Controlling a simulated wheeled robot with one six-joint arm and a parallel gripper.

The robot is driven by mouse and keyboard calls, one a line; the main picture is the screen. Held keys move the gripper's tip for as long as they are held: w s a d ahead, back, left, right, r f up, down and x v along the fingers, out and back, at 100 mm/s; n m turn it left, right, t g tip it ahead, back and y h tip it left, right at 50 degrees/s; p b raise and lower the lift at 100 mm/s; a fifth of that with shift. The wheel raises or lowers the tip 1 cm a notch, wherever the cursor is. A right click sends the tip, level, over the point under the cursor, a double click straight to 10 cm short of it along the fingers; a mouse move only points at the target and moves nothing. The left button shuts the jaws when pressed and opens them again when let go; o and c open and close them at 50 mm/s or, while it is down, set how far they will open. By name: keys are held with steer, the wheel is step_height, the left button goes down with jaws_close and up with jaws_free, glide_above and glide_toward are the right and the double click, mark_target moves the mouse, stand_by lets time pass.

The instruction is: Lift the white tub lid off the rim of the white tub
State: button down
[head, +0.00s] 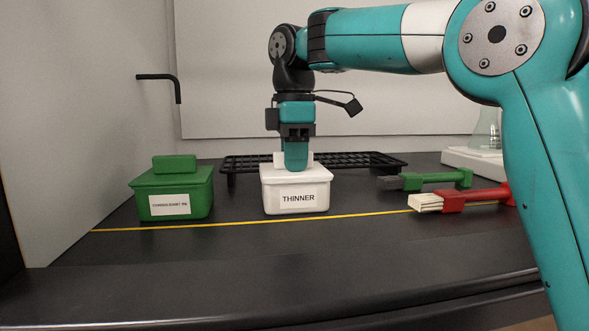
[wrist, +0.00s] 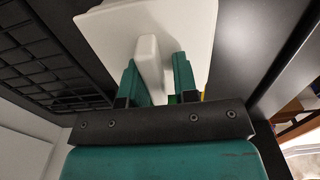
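The white tub (head: 270,201) stands on the dark bench and bears a THINNER label. Its white tub lid (head: 272,174) is seated on the rim and has an upright block handle. The lid fills the upper middle of the wrist view (wrist: 107,25), with the handle (wrist: 149,62) standing out towards me. My gripper (head: 296,166) points down over the lid. In the wrist view its two teal fingers (wrist: 156,70) are apart, one on each side of the handle, with a clear gap on the right side. The fingers hide part of the handle in the head view.
A green lidded tub (head: 183,184) stands to the left. A black rack (head: 375,160) lies behind the white tub. A green-handled brush (head: 430,180) and a red-handled brush (head: 470,198) lie to the right. A yellow line (head: 235,222) crosses the bench; the front is clear.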

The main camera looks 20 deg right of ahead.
steer(key=shift+w+f, duration=0.1)
steer(key=shift+f, duration=0.4)
steer(key=shift+r+p, duration=0.65)
steer(key=shift+r, duration=0.15)
steer(key=shift+r+p, duration=1.9)
steer(key=shift+p, duration=0.05)
steer(key=shift+r, duration=0.15)
step_height(320, 180, up, 5)
steer(key=p, duration=0.5)
